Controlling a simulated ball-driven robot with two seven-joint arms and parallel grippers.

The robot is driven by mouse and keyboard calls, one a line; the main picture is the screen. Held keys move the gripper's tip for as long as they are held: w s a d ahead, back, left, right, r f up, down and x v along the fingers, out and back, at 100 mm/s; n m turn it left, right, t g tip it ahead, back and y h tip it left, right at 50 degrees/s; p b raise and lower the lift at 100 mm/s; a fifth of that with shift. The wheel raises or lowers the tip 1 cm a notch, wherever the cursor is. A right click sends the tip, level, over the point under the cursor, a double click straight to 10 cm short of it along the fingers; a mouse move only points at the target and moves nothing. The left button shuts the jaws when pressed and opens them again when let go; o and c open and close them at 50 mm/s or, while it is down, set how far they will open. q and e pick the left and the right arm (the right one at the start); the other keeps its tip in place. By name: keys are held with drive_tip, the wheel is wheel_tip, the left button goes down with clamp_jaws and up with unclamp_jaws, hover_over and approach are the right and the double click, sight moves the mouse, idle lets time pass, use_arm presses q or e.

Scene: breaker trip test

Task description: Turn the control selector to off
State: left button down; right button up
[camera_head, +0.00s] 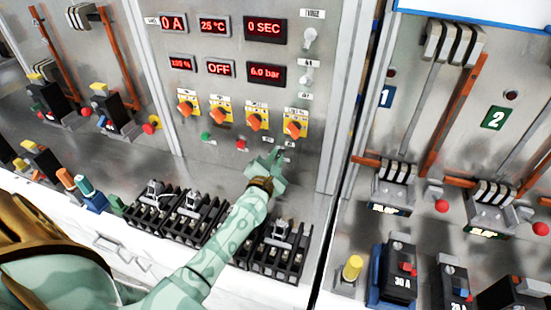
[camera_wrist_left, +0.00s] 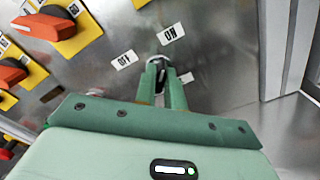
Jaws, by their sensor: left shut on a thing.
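The control selector (camera_wrist_left: 161,61) is a small metal part on the steel panel in the left wrist view, mostly hidden by my fingers. An OFF label (camera_wrist_left: 124,60) is to its upper left and an ON label (camera_wrist_left: 170,34) is just above it. My left gripper (camera_wrist_left: 165,75) is shut on the selector, with its two green fingers on either side of it. In the head view my left gripper (camera_head: 268,160) is at the lower part of the middle panel and covers the selector. Which way the selector points is hard to tell. My right gripper is in neither view.
Several orange knobs on yellow plates (camera_head: 295,129) sit just above the gripper, below red displays, one reading OFF (camera_head: 220,68). Breakers and levers (camera_head: 395,185) fill the right panel.

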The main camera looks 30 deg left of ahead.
use_arm(q)
drive_tip(key=shift+a+f+n+b, duration=0.1)
drive_tip(key=shift+n+b, duration=2)
drive_tip(key=shift+n, duration=6.5)
drive_tip(key=c, duration=1.5)
unclamp_jaws()
drive_tip(key=b+v, duration=0.2)
drive_tip(key=v, duration=1.3)
drive_tip(key=shift+s+f, duration=0.15)
drive_tip(key=shift+s, duration=0.6)
